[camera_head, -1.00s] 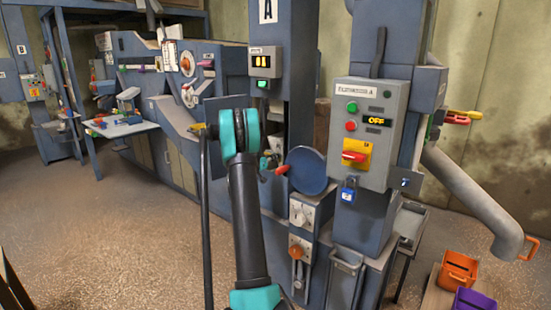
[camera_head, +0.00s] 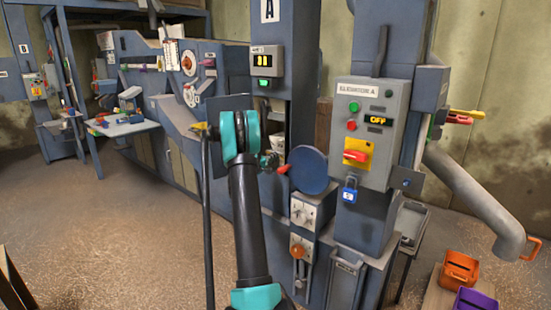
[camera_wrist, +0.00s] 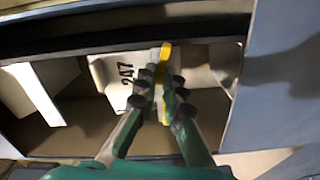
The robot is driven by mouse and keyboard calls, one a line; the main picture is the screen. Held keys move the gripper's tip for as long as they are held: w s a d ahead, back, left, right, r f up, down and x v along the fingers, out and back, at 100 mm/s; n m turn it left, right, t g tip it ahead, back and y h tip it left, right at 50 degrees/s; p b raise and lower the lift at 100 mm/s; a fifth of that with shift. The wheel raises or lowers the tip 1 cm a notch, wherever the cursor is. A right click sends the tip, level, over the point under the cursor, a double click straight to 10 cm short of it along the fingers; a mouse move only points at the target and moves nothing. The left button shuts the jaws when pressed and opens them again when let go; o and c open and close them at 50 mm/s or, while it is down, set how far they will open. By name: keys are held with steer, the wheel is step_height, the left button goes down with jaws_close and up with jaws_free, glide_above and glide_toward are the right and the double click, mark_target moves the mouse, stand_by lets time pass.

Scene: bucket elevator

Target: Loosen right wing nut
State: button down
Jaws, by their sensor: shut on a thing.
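In the wrist view my gripper (camera_wrist: 161,85), with green fingers and black pads, is shut on a thin yellow piece (camera_wrist: 164,56). The piece stands upright between the pads and shows above and below them. I cannot make out wings on it, so I cannot confirm that it is the right wing nut. Behind it is an opening with a white bucket (camera_wrist: 112,78) marked 247. In the head view my teal and black arm hides the gripper. A small yellow part (camera_head: 199,126) shows just left of the arm's upper joint.
A grey control box (camera_head: 372,132) with an OFF display, red switch and blue padlock (camera_head: 348,190) stands right of my arm. A round blue disc (camera_head: 308,170) sits close beside the arm. Orange (camera_head: 459,271) and purple (camera_head: 474,300) bins are at lower right.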

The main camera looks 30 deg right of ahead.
steer(key=shift+f+n, duration=0.15)
steer(key=shift+n, duration=1.15)
steer(key=c, duration=1.6)
jaws_free()
steer(key=shift+c, duration=0.2)
steer(key=shift+a, duration=0.1)
steer(key=v, duration=1.2)
